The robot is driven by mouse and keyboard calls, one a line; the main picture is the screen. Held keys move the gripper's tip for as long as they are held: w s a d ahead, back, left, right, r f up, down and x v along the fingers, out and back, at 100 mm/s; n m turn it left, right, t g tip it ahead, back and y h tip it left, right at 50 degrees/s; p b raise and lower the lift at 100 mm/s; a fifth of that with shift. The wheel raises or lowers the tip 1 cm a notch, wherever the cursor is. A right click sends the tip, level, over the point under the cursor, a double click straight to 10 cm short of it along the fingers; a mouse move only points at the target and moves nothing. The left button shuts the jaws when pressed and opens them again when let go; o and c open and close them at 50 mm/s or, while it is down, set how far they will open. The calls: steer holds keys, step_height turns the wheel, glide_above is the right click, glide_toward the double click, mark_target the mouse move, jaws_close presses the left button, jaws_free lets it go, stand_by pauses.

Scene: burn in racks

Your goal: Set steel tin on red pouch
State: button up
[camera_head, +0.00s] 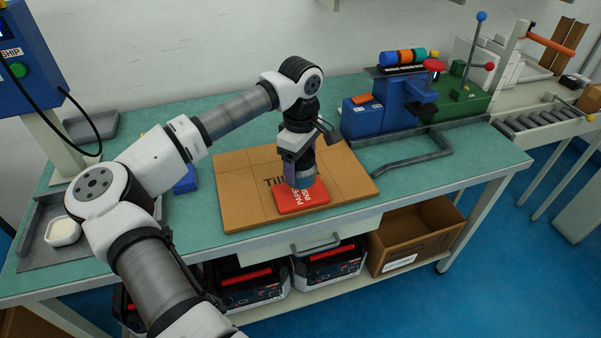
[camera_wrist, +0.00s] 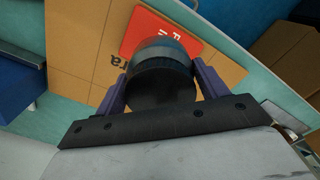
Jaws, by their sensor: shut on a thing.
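The red pouch (camera_head: 312,199) lies flat on a brown cardboard sheet on the green bench. My gripper (camera_head: 298,178) points down over its left part, shut on the steel tin (camera_head: 304,178). In the wrist view the tin's dark round end (camera_wrist: 160,84) sits between the two purple fingers, with part of its grey side showing beyond. The red pouch (camera_wrist: 183,29) shows just past the tin. The tin is at or very near the pouch; I cannot tell whether they touch.
The cardboard sheet (camera_head: 240,205) has free room around the pouch. A grey tray with a white tub (camera_head: 63,231) is at left. A blue and green machine (camera_head: 400,104) stands at back right. An open cardboard box (camera_head: 412,238) is on the lower shelf.

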mark_target(300, 176)
step_height(300, 176, down, 4)
steer(key=shift+p, duration=0.45)
steer(key=shift+f, duration=0.2)
steer(key=shift+f, duration=0.1)
steer(key=shift+f+b, duration=0.15)
steer(key=shift+b, duration=0.2)
steer(key=o, duration=1)
steer(key=shift+o, duration=0.2)
steer(key=shift+r, duration=0.2)
